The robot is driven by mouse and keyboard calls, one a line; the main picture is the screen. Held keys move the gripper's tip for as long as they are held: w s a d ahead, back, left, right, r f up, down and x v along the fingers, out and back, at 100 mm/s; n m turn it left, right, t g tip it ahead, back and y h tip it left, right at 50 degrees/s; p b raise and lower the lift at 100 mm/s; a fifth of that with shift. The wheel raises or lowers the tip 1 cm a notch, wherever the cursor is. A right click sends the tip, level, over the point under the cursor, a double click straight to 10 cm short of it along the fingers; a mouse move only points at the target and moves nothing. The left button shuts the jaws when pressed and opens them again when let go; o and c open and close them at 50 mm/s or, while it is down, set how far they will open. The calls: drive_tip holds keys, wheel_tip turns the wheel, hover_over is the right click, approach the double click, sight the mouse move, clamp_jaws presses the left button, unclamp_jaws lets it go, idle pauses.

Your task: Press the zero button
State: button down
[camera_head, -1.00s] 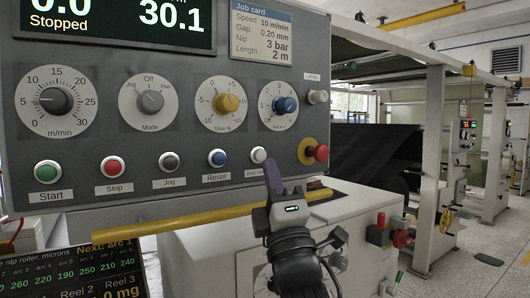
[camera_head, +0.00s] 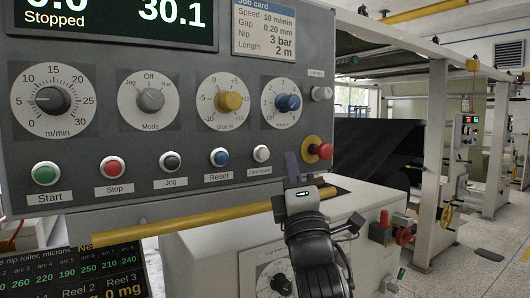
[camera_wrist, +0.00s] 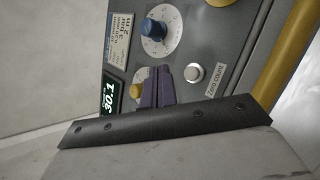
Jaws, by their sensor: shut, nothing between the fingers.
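The zero button (camera_head: 261,153) is a small white round button at the right end of the button row, above its "Zero count" label (camera_head: 259,171). It also shows in the wrist view (camera_wrist: 193,71), with its label (camera_wrist: 214,76) beside it. My gripper (camera_head: 291,158) has purple fingers, which are shut and empty. In the head view it stands just right of the button and label. In the wrist view the fingers (camera_wrist: 163,75) point at the panel, left of the button, with a gap in the picture. I cannot tell how far the tips are from the panel.
The blue Reset button (camera_head: 219,157) is left of the zero button. A red emergency knob (camera_head: 320,151) on a yellow base is close right of my gripper. The blue dial (camera_head: 287,103) is above. A yellow bar (camera_head: 190,215) runs below the panel.

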sight(266, 150)
drive_tip(key=shift+w+a, duration=0.85)
drive_tip(key=shift+w, duration=0.25)
drive_tip(key=shift+w+a, duration=0.8)
drive_tip(key=shift+w, duration=0.3)
drive_tip(key=shift+w+a, duration=0.1)
drive_tip(key=shift+w, duration=0.05)
idle(0.3)
drive_tip(key=shift+w+a, duration=0.15)
drive_tip(key=shift+w, duration=0.05)
drive_tip(key=shift+w+a, duration=0.35)
drive_tip(key=shift+w, duration=0.1)
idle(1.1)
drive_tip(key=shift+s+d+f, duration=0.1)
drive_tip(key=shift+s, duration=0.05)
drive_tip(key=shift+s+d+f, duration=0.1)
drive_tip(key=shift+s+d, duration=0.1)
drive_tip(key=shift+s, duration=0.1)
drive_tip(key=shift+s+d, duration=0.2)
drive_tip(key=shift+s, duration=0.05)
